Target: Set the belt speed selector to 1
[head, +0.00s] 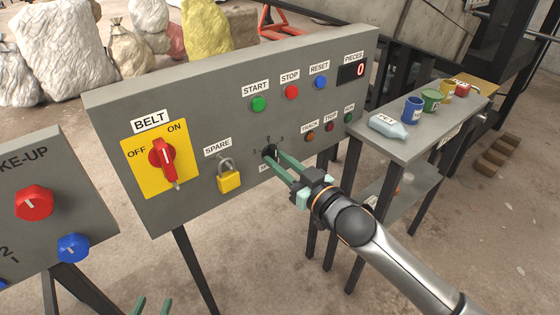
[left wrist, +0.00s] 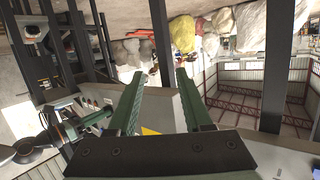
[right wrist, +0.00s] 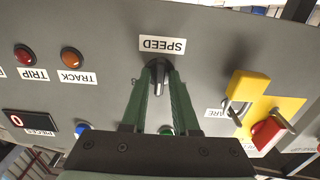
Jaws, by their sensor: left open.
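The belt speed selector (right wrist: 159,74) is a black knob on the grey panel by the SPEED label, which appears upside down in the right wrist view. In the head view the knob (head: 269,151) is partly hidden by my right gripper (head: 275,160). That gripper's green fingers (right wrist: 160,82) reach to the panel, one on each side of the knob's bar, and appear closed on it. The small scale marks around the knob are too small to read surely, so its setting is unclear. My left gripper (head: 152,304) is open and empty, below the panel; its fingers also show in the left wrist view (left wrist: 160,78).
The red BELT switch (head: 163,158) and yellow padlock (head: 229,180) are left of the selector. START, STOP and RESET buttons (head: 291,92) are above it. A side table (head: 410,145) with cups and a bottle stands right. Another panel (head: 50,200) is at left.

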